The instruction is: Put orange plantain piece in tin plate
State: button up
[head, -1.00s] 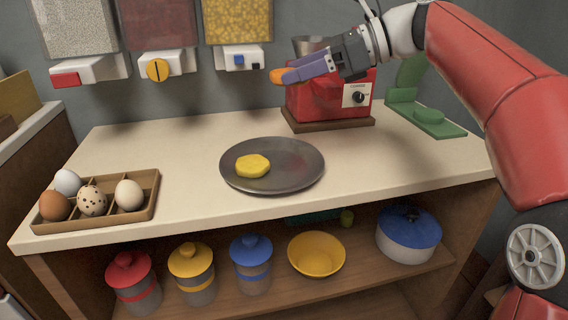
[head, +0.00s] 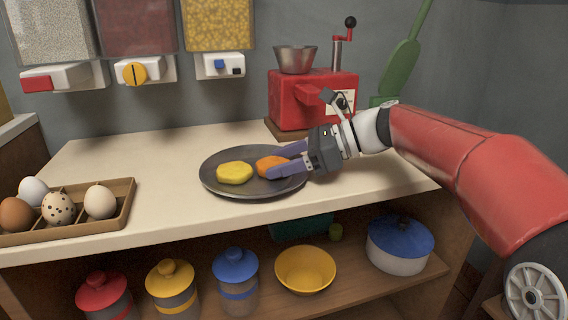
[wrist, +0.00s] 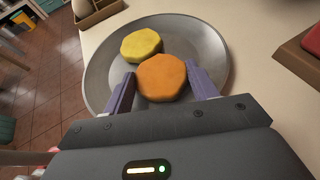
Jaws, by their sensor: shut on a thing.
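The orange plantain piece (head: 271,163) is between the purple fingers of my gripper (head: 284,163), low over the right part of the tin plate (head: 218,157). My gripper is shut on it. In the wrist view the orange piece (wrist: 162,78) sits between the two fingertips (wrist: 160,84), with the plate (wrist: 100,75) around and below it. I cannot tell if the piece touches the plate. A yellow piece (head: 234,173) lies on the plate, left of the orange one; it also shows in the wrist view (wrist: 141,45).
A wooden egg tray (head: 124,207) with several eggs stands at the counter's left. A red grinder (head: 300,98) stands behind the plate. Dispensers (head: 135,73) hang on the wall. Jars, a yellow bowl (head: 305,268) and a lidded pot (head: 398,252) are on the shelf below.

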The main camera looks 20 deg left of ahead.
jog(key=o, duration=1.1)
jog(key=shift+f, duration=0.1)
jog(key=shift+c, duration=0.2)
jog(key=shift+w+d+r, duration=0.1)
jog(key=shift+d+r, duration=0.15)
jog(key=shift+r, duration=0.05)
jog(key=p+v, duration=0.2)
jog(key=v, duration=0.9)
jog(key=shift+d, duration=0.25)
